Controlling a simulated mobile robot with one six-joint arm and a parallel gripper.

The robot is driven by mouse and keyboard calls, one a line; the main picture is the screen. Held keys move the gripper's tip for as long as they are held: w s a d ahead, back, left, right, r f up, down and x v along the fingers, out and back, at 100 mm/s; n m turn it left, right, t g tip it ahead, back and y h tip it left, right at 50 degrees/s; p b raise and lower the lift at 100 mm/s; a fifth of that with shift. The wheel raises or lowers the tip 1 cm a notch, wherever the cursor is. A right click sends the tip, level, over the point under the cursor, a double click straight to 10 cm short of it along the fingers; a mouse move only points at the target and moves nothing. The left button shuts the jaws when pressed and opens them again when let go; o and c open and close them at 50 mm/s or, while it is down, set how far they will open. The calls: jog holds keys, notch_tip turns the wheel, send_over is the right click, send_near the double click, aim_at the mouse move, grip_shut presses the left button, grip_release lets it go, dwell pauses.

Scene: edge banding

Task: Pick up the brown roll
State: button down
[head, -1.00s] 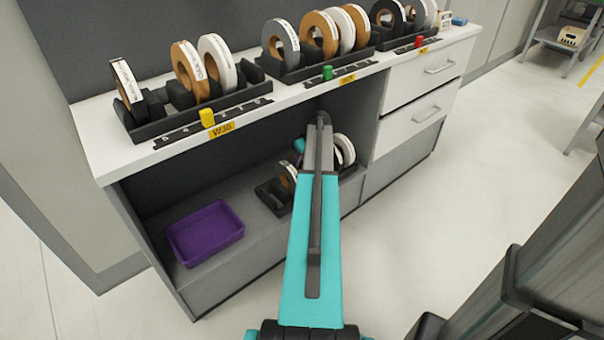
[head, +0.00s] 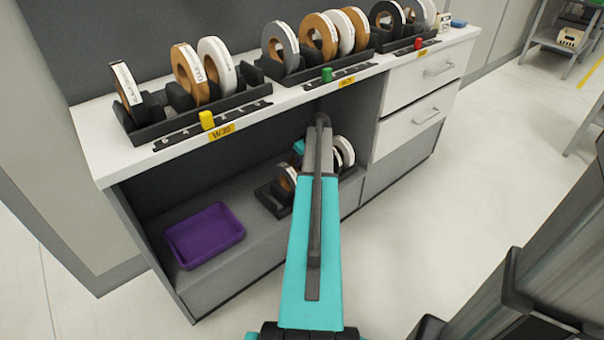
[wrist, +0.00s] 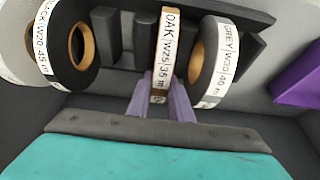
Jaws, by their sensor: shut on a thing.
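The brown roll (wrist: 166,45), labelled OAK W25 35 m, stands edge-on in a dark slotted rack in the wrist view. My gripper (wrist: 163,100) is shut on its near edge, one finger on each side. The roll still appears among the rack's dividers; I cannot tell whether it is lifted. In the head view my arm reaches into the lower shelf and hides the brown roll and the fingertips.
A grey roll (wrist: 209,62) stands close on the right, a black roll (wrist: 72,75) on the left. A purple tray (head: 205,236) lies left on the lower shelf. The white countertop (head: 110,165) above carries several racked rolls, and its edge overhangs the shelf.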

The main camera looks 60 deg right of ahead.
jog(key=shift+s+r+p, duration=0.2)
jog(key=shift+r+p, duration=0.15)
jog(key=shift+r, duration=0.3)
notch_tip(320, 180, up, 6)
jog(key=shift+r+p, duration=0.2)
jog(key=shift+p, duration=0.5)
jog(key=s+a, duration=0.3)
jog(key=s, duration=0.6)
jog(key=s+a+p, duration=0.1)
jog(key=s+a, duration=0.2)
jog(key=s, duration=0.6)
jog(key=shift+s+a+f+p, duration=0.2)
jog(key=shift+s+f+p, duration=0.1)
jog(key=shift+f, duration=0.05)
jog(key=shift+w, duration=0.1)
